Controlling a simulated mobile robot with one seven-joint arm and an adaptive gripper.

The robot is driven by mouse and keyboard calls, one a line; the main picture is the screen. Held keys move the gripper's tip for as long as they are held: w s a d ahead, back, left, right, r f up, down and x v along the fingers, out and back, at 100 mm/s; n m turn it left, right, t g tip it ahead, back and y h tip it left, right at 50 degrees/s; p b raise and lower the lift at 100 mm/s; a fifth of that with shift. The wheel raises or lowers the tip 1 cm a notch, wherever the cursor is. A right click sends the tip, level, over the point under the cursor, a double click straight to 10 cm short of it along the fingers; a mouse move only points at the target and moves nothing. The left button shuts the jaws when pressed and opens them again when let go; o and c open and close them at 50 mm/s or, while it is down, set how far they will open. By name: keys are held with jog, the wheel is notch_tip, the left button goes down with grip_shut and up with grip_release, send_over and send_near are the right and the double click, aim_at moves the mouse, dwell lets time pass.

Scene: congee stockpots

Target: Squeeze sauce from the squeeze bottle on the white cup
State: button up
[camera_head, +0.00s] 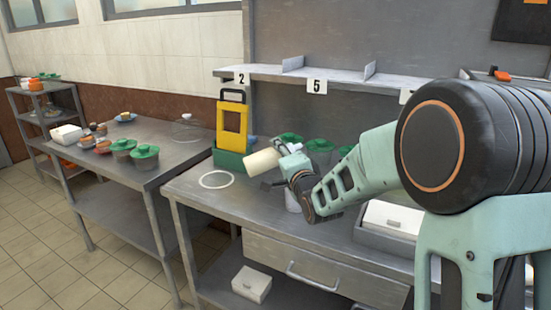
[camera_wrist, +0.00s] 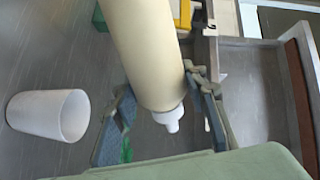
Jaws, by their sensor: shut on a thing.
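The squeeze bottle (camera_head: 262,163) is a cream cylinder with a white nozzle. In the head view it is tipped nearly onto its side above the steel counter. My gripper (camera_head: 285,165) is shut on it. In the wrist view the gripper (camera_wrist: 158,84) has a finger on each side of the bottle (camera_wrist: 150,40), near its nozzle end. The white cup (camera_wrist: 48,115) is at the left of the wrist view, apart from the bottle.
A white ring (camera_head: 216,180) lies on the clear left part of the counter (camera_head: 195,190). A yellow and green caddy (camera_head: 232,125) and green-lidded pots (camera_head: 320,146) stand behind. A numbered shelf (camera_head: 340,80) runs above. A grey tray with a white box (camera_head: 390,217) is at right.

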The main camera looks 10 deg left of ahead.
aim_at(290, 147)
jog(key=d+r+n, duration=0.1)
jog(key=n, duration=0.1)
jog(key=w+d+r+n+p, duration=0.1)
jog(key=n, duration=0.1)
jog(key=shift+d+r, duration=0.15)
notch_tip(290, 147, up, 13)
jog(key=w+d+n+t, duration=0.1)
jog(key=d+n, duration=0.1)
jog(key=n, duration=0.8)
jog(key=shift+d+h+b, duration=0.2)
jog(key=shift+h+b, duration=0.1)
jog(key=shift+b, duration=0.15)
jog(key=shift+w, duration=0.1)
